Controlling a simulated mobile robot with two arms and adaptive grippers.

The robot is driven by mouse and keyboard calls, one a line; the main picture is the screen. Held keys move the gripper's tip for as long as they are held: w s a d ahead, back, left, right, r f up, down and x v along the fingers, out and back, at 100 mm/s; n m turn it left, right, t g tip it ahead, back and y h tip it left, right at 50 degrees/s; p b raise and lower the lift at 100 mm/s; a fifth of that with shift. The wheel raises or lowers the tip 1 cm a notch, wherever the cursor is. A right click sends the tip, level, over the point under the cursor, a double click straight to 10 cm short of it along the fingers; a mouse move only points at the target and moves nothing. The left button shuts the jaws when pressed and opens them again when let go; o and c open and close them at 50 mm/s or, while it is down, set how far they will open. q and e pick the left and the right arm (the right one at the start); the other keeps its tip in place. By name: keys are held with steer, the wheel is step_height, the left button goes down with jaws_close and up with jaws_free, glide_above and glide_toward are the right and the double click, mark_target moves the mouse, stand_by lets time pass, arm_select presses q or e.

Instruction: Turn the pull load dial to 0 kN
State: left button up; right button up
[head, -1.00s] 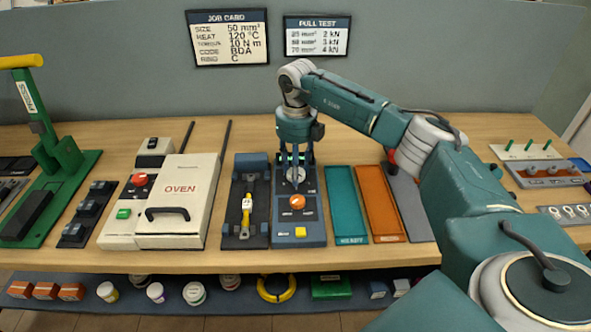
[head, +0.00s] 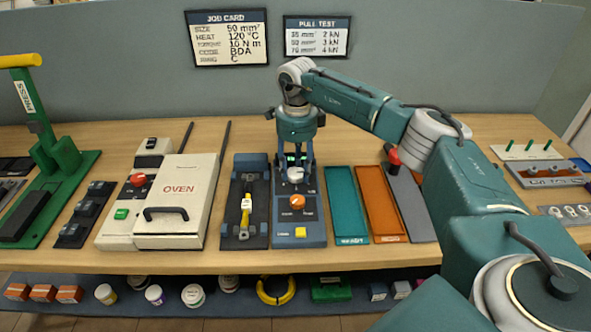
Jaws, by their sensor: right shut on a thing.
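The pull tester is a dark blue unit (head: 283,222) at the middle of the bench. It has a pale round dial (head: 296,174) near its top, an orange knob (head: 297,202) below that and a yellow button (head: 300,232) near the front. My right gripper (head: 295,172) points down over the unit and is shut on the pale dial. The fingers partly cover the dial, and its pointer and scale are too small to read. My left gripper is not in view.
The clamp bed (head: 260,200) with a yellow-marked cable lies left of the dial unit. The oven (head: 178,195) and green press (head: 50,165) stand further left. Teal (head: 345,200) and orange (head: 380,200) trays lie right. A PULL TEST card (head: 317,37) hangs behind.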

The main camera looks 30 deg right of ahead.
steer(key=n, duration=0.3)
steer(key=shift+s+d+f, duration=0.2)
steer(key=shift+d, duration=0.05)
steer(key=shift+r+n, duration=0.1)
steer(key=shift+n, duration=0.8)
steer(key=shift+w+d, duration=0.1)
steer(key=shift+r, duration=0.1)
steer(key=o, duration=0.9)
steer(key=shift+o, duration=1.1)
steer(key=shift+d, duration=0.15)
